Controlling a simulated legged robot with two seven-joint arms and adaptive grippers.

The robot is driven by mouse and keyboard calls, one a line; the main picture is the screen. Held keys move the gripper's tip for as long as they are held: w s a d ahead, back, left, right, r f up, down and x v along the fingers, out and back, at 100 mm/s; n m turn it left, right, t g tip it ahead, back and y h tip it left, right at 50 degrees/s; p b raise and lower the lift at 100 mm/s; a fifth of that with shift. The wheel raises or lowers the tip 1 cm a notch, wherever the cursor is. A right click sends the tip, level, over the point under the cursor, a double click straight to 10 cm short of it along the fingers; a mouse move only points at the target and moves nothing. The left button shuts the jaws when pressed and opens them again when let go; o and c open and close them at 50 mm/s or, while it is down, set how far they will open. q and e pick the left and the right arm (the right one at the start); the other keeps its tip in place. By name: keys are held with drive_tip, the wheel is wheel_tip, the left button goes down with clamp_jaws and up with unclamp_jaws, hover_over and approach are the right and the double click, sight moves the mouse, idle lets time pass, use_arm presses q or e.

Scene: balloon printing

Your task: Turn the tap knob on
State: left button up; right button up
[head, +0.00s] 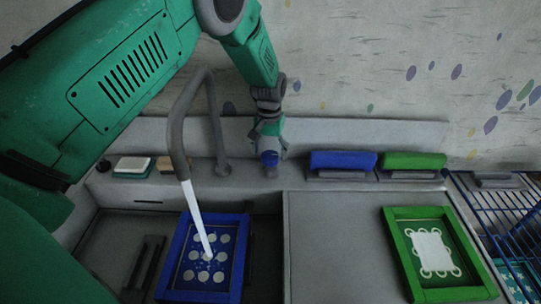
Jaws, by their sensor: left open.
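The grey tap (174,130) has a tall bent spout that rises behind the sink and hangs over it. A white stream of water (197,217) runs from the spout onto a blue-framed screen (240,258) in the sink. My right gripper is not in view.
A green-framed screen (413,288) lies on the grey counter (335,245) at right. Blue (343,160) and green (413,161) squeegees rest on the back ledge. Sponge-like blocks (133,166) sit at left. A blue wire rack (490,208) stands at far right.

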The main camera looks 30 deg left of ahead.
sight(270, 155)
use_arm(q)
wheel_tip(270, 155, up, 10)
drive_tip(key=shift+w, duration=0.15)
idle(0.5)
drive_tip(key=shift+f, duration=0.1)
